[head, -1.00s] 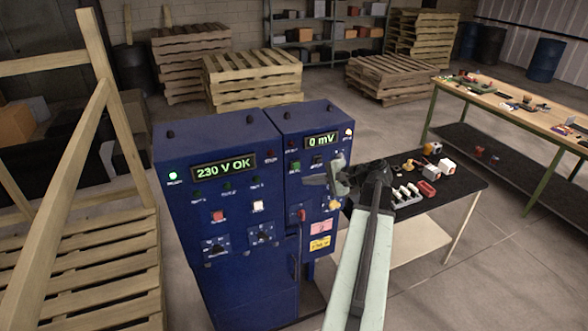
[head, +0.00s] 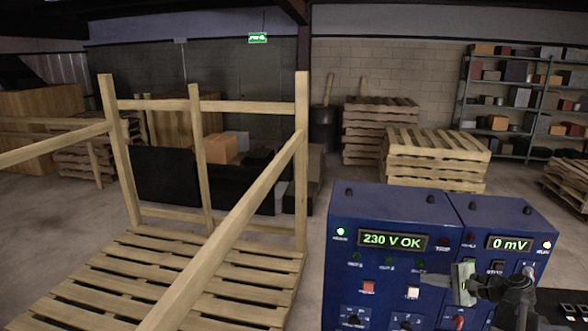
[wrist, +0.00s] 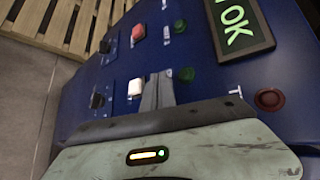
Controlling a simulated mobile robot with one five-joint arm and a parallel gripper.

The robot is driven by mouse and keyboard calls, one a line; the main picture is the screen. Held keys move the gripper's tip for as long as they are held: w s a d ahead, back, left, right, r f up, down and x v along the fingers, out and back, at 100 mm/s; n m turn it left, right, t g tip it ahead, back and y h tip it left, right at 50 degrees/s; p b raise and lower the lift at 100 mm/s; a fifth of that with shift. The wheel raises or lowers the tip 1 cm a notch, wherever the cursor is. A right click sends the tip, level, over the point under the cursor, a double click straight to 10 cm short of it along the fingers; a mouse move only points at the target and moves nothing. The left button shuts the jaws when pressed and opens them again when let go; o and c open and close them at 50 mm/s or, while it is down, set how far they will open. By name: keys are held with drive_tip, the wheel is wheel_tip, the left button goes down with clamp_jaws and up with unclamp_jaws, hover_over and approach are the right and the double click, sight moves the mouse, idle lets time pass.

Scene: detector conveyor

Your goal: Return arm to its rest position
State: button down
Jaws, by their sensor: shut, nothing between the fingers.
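My gripper (head: 437,280) is in front of the blue control cabinet, at the right of the head view. Its fingers point left across the panel, near the white button (head: 413,292). In the wrist view the shut fingers (wrist: 158,92) lie beside the same white button (wrist: 135,88); I cannot tell whether they touch the panel. Nothing is between them. The blue cabinet (head: 385,207) has a display (head: 392,241) reading 230 V OK and a second one (head: 508,243) reading 0 mV. A red button (head: 368,287) sits left of the white one.
A wooden pallet (head: 190,275) with an upright timber frame (head: 303,160) stands left of the cabinet. Stacked pallets (head: 435,155) and shelving (head: 500,95) are behind. A dark table (head: 562,305) is at the lower right. Bare floor shows at the far left.

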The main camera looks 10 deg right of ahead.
drive_tip(key=w+a+f+n+g+y+b, duration=0.15)
drive_tip(key=a+f, duration=0.25)
drive_tip(key=a, duration=0.7)
drive_tip(key=w+a+f+n+g+b, duration=0.25)
drive_tip(key=a+f, duration=0.25)
drive_tip(key=a, duration=0.5)
drive_tip(key=w+a+f+n+g+b, duration=0.2)
drive_tip(key=a+f+n+g, duration=0.15)
drive_tip(key=a, duration=0.75)
drive_tip(key=s+a+f+n+g+h+b, duration=0.3)
drive_tip(key=s+a+f+n, duration=0.25)
drive_tip(key=a+f, duration=0.45)
drive_tip(key=s+d+f+n+h, duration=0.1)
drive_tip(key=s+d+n+h, duration=0.1)
drive_tip(key=s+d+h, duration=0.2)
drive_tip(key=shift+s+d+f+n+g+h, duration=0.35)
drive_tip(key=shift+s+d+f+h, duration=0.1)
drive_tip(key=shift+d, duration=0.45)
drive_tip(key=shift+d, duration=0.1)
